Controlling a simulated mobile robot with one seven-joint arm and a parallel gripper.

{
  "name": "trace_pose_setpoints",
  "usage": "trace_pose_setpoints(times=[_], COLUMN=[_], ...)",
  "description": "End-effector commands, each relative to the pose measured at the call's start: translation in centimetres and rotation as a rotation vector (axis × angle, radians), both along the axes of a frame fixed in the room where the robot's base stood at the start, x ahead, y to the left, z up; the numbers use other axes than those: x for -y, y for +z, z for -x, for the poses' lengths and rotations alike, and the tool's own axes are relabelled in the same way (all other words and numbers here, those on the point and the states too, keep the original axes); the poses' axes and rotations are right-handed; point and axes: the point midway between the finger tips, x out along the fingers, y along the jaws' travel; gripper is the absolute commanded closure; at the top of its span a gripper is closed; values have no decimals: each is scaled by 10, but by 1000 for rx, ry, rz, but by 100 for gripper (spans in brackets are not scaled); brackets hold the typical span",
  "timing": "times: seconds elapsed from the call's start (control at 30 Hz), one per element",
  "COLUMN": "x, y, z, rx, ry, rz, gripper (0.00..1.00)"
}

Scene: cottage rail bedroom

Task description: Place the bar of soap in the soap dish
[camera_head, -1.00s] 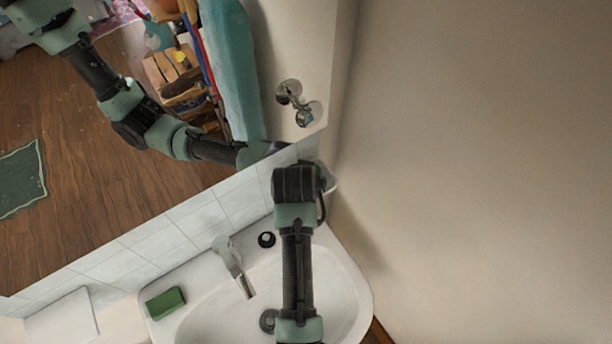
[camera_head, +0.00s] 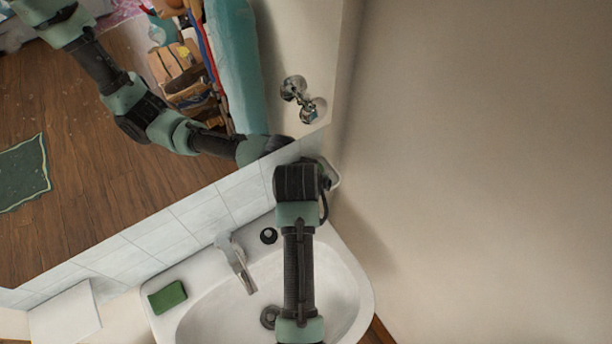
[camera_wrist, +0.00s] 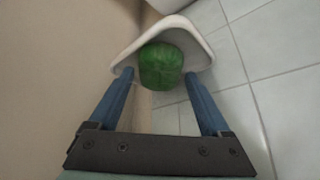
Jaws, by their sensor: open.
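The green, rounded bar of soap (camera_wrist: 161,64) lies in the white soap dish (camera_wrist: 205,56), as the wrist view shows. The dish sits in the corner by the beige wall and the white tiles. My gripper (camera_wrist: 158,74) is open, with one blue finger on each side of the soap's near end and a narrow gap on both sides. In the head view my wrist hides the fingers and the soap; only the right edge of the dish (camera_head: 333,174) shows beside it.
The white sink (camera_head: 352,280) lies below my arm, with a tap (camera_head: 234,262) and a small black round item (camera_head: 268,236). A green block (camera_head: 167,297) rests on its left corner. A mirror (camera_head: 90,190) stands behind; a bare wall (camera_head: 480,150) is at right.

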Motion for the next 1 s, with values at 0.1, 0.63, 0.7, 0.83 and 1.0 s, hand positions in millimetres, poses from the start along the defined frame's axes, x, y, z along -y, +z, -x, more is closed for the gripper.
trace_pose_setpoints(times=[0.1,0.63,0.7,0.83,1.0], x=[-2,-8,-8,-8,-8], y=[14,84,88,91,91], z=[10,54,57,59,59], rx=[2,1,1,-1,-1], ry=[1,2,1,1,1], rz=[0,0,0,0,0], gripper=[18,18,18,18,18])
